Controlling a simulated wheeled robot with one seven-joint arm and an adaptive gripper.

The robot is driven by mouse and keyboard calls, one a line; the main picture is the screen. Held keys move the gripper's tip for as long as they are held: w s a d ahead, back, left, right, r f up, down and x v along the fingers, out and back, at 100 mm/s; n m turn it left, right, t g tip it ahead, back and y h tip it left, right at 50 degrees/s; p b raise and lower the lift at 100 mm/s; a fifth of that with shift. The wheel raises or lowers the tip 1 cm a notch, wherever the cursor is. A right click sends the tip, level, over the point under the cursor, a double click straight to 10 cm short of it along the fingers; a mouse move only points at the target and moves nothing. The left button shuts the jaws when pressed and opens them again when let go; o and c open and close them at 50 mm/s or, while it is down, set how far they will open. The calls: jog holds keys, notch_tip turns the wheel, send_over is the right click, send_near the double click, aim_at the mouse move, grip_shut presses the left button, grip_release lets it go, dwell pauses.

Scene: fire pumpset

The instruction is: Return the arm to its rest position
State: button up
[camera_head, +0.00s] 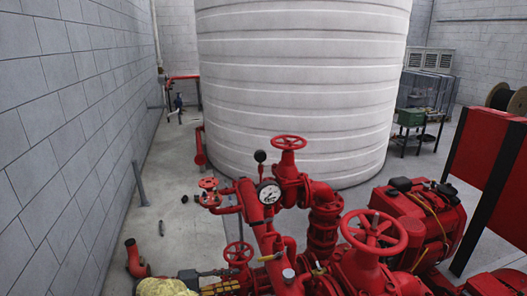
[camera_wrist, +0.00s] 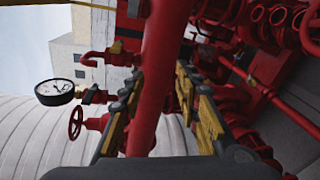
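My gripper (camera_wrist: 160,76) shows in the wrist view with its two dark, yellow-padded fingers spread apart. A red pipe (camera_wrist: 155,62) runs through the picture between the fingers. I cannot tell whether it lies between them or beyond them, and no finger is clearly pressed on it. In the head view, dark and yellow parts that look like my gripper (camera_head: 222,287) show at the bottom edge, left of the red pump piping (camera_head: 268,240). Most of my arm is out of view.
A pressure gauge (camera_wrist: 55,92) and a small red handwheel (camera_wrist: 76,122) are left of the fingers. Red valve handwheels (camera_head: 374,232) and an engine (camera_head: 425,218) crowd the right. A large white tank (camera_head: 300,85) stands behind. The floor (camera_head: 175,190) by the left wall is mostly clear.

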jog(key=s+d+f+n+g+y, duration=0.35)
jog(key=s+d+f+y, duration=0.2)
jog(key=s, duration=0.25)
jog(key=s+d+r+m+t+y+b, duration=0.2)
jog(key=s+d+r+m+y+b, duration=0.2)
jog(key=s+d+r, duration=0.6)
jog(key=s+d+r+m+t+y+b, duration=0.2)
jog(key=s+d+r+m+y, duration=0.4)
jog(key=s+d+r, duration=0.4)
jog(key=s+d+b, duration=0.1)
jog(key=s+d, duration=0.4)
jog(key=shift+s+b, duration=0.3)
jog(key=shift+b, duration=0.05)
jog(key=shift+d+r, duration=0.1)
